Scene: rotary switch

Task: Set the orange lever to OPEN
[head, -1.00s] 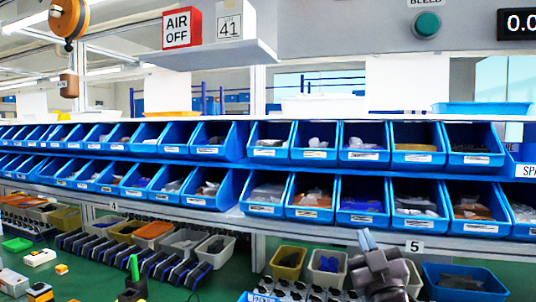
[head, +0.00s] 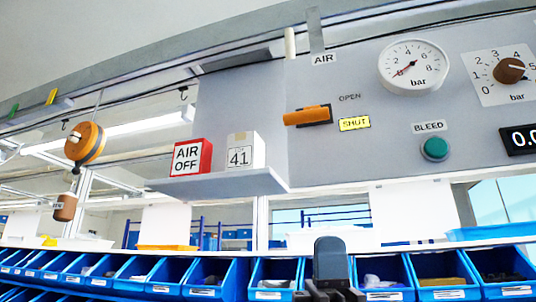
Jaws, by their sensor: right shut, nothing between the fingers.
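The orange lever (head: 304,116) is on the grey panel in the head view, lying nearly level with its handle pointing left from a dark slot. The word OPEN (head: 349,97) is printed above and to its right. A yellow SHUT label (head: 355,124) is just right of the lever's slot. My right gripper (head: 331,243) is at the bottom middle, well below the lever in the picture and not touching it. It is shut and empty. My left gripper is not in view.
The panel also carries a pressure gauge (head: 414,67), a brown knob (head: 509,70), a green BLEED button (head: 435,149) and a display (head: 519,140). A shelf (head: 225,183) left of the lever holds a red AIR OFF box (head: 192,157) and a white box (head: 244,153). Blue bins (head: 437,270) line the bottom.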

